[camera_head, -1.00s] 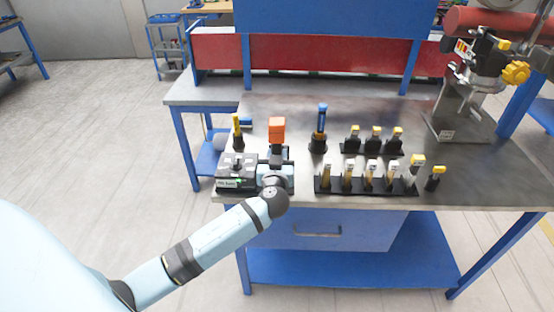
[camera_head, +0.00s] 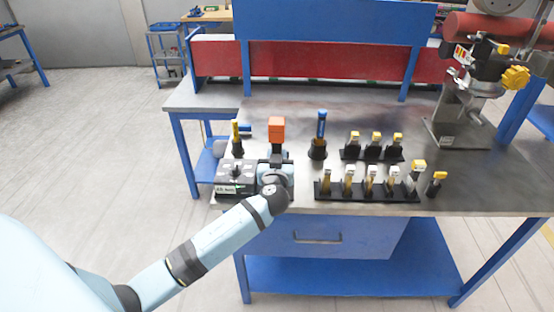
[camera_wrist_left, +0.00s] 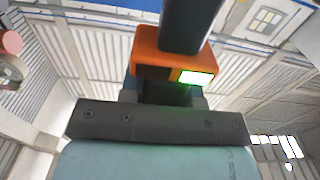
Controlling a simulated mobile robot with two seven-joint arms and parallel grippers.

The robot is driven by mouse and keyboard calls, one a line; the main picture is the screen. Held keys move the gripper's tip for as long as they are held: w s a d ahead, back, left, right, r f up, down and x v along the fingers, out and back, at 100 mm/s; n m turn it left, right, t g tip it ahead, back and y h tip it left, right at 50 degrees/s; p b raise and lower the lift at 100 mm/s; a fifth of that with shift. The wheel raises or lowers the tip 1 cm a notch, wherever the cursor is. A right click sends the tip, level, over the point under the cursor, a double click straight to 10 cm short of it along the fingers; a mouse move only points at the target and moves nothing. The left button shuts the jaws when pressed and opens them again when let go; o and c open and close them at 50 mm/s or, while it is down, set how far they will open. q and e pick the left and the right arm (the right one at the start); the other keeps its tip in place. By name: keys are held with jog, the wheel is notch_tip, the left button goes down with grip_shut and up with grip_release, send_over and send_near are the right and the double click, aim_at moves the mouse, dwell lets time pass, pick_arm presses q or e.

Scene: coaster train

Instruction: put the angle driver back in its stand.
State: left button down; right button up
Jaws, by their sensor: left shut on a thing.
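The tool with an orange head (camera_head: 277,127), which I take to be the angle driver, stands roughly upright at the front left of the metal workbench. My left gripper (camera_head: 277,154) is shut on its dark part below the orange head. In the left wrist view the orange head (camera_wrist_left: 146,62) shows a lit green-white panel, and a dark bar runs up from it. A black and grey block (camera_head: 236,176) sits on the bench just left of the gripper. My wrist hides the tool's lower end, so I cannot tell whether it touches a stand. My right gripper is out of view.
A yellow-handled tool (camera_head: 235,134) stands behind the block. A blue-handled tool (camera_head: 321,126) stands in a black holder right of the orange head. Two black racks (camera_head: 367,196) (camera_head: 372,157) of yellow-topped tools lie further right. The bench's back middle is clear.

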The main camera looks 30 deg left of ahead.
pick_arm(q)
jog(key=shift+r+b+x, duration=0.2)
jog(key=shift+b+x, duration=1.25)
jog(key=shift+x, duration=1.4)
jog(key=shift+b, duration=0.35)
dwell(0.5)
jog(key=shift+f+b, duration=0.8)
jog(key=shift+b, duration=0.2)
dwell(0.6)
jog(key=c, duration=0.8)
grip_release()
jog(key=b+v, duration=0.2)
jog(key=v, duration=1.2)
